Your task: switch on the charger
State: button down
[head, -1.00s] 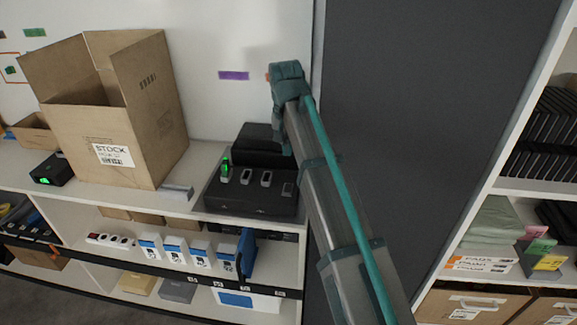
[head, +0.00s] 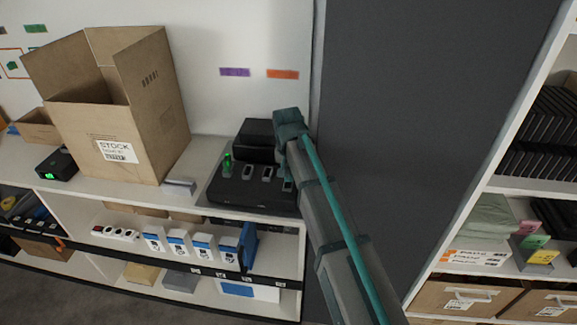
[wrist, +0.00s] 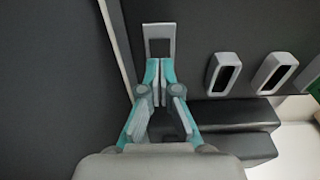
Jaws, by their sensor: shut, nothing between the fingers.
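The charger (head: 235,196) is a low black unit on the white counter, with a row of grey-framed slots and a raised black block behind. A small device glowing green (head: 227,165) stands in its leftmost slot. The grey-framed switch plate (head: 288,186) at the charger's right end also shows in the wrist view (wrist: 159,29), with a dark patch inside its frame. My gripper (wrist: 160,62) is shut and empty, its fingertips right at the plate's edge. I cannot tell whether they touch it.
An open cardboard box (head: 120,120) and a small black device with a green display (head: 56,164) stand left on the counter. A grey block (head: 180,187) lies just left of the charger. A dark panel (head: 430,120) rises close on the right.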

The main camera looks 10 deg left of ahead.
jog(key=shift+f, duration=0.25)
jog(key=shift+w+f, duration=0.2)
jog(key=shift+f, duration=0.25)
jog(key=shift+s+r, duration=0.15)
jog(key=shift+d, duration=0.1)
jog(key=shift+s, duration=0.1)
